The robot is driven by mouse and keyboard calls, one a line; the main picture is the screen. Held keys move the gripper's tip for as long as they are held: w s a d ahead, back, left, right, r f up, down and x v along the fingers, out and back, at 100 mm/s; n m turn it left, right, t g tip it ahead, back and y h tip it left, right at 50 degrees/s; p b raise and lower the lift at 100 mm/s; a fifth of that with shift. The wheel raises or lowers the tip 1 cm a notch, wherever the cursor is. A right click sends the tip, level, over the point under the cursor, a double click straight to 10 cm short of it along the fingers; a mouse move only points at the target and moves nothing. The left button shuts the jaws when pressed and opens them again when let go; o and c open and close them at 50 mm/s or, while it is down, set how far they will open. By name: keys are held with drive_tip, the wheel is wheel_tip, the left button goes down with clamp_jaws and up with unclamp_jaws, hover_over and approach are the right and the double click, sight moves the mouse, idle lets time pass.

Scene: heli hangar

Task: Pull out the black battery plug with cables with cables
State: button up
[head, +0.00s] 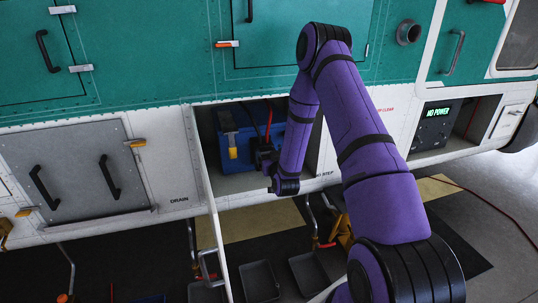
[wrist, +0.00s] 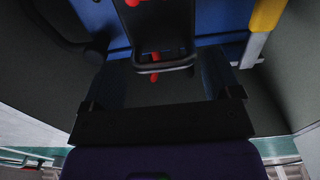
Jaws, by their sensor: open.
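The black battery plug (wrist: 182,55) shows in the wrist view as a black loop-shaped handle with red parts, in front of the blue battery (wrist: 95,18). My gripper (wrist: 158,78) is open; its two dark fingers stand left and right of the handle's near end. I cannot tell whether they touch it. In the head view the blue battery (head: 240,156) sits in an open bay, and my gripper (head: 267,165) is at its right front. The plug is mostly hidden there by my gripper and arm. A red cable (head: 268,122) rises above it.
A panel reading "NO POWER" (head: 436,113) is at the right. The bay's side walls are close around my gripper.

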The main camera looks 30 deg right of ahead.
drive_tip(key=v, duration=0.9)
drive_tip(key=shift+s, duration=0.2)
drive_tip(key=s+a+r+n+g+y, duration=0.1)
drive_tip(key=a+r+g+y, duration=0.2)
drive_tip(key=r, duration=0.8)
drive_tip(key=a+r+n+g+y, duration=0.1)
drive_tip(key=a+r+n+g, duration=0.3)
drive_tip(key=r, duration=0.7)
drive_tip(key=s+a+r+g, duration=0.1)
drive_tip(key=s+r, duration=0.3)
drive_tip(key=s, duration=0.6)
drive_tip(key=s+a+r+m+g, duration=0.1)
drive_tip(key=s+a+r, duration=0.3)
drive_tip(key=s, duration=0.6)
drive_tip(key=s+a+r+g+y, duration=0.1)
drive_tip(key=s+a+r+g, duration=0.1)
drive_tip(key=s, duration=0.8)
wheel_tip(320, 180, up, 2)
drive_tip(key=shift+a+r+m+g, duration=0.15)
drive_tip(key=shift+a+m+g, duration=0.25)
drive_tip(key=shift+g, duration=0.2)
